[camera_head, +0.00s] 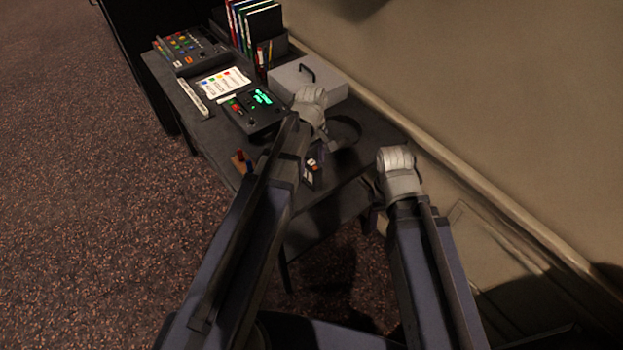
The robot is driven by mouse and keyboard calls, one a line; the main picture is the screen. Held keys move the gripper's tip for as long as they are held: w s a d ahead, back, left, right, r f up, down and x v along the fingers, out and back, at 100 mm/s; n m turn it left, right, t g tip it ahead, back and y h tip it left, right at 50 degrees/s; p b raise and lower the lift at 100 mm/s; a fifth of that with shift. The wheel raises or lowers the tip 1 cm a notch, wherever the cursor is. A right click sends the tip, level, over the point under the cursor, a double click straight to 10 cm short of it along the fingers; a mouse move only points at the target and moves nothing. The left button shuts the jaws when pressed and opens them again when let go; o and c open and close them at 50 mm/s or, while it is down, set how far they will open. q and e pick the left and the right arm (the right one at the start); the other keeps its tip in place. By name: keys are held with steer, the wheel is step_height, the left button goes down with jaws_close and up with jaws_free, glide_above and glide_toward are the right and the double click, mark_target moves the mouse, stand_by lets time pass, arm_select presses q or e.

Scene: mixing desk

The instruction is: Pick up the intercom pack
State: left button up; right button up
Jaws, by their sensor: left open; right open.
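A small black box with an orange and white label, which looks like the intercom pack (312,175), lies near the front edge of the dark desk (320,215). My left gripper (319,153) is open and points down just beyond the pack, partly hidden by its own arm. I cannot tell whether it touches the pack. My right gripper (374,218) is open at the desk's right edge, apart from the pack and mostly hidden behind its wrist.
A black device with a green display (253,110), a label sheet (223,82) and a mixing console (189,49) stand further back. A grey case (325,84) and a folder rack (273,49) stand along the wall. A dark band (348,128) lies beside my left wrist. A small block with pegs (241,161) sits at the left edge.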

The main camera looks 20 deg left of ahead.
arm_select(q)
steer(key=shift+f, duration=0.7)
steer(key=shift+r, duration=0.1)
jaws_close()
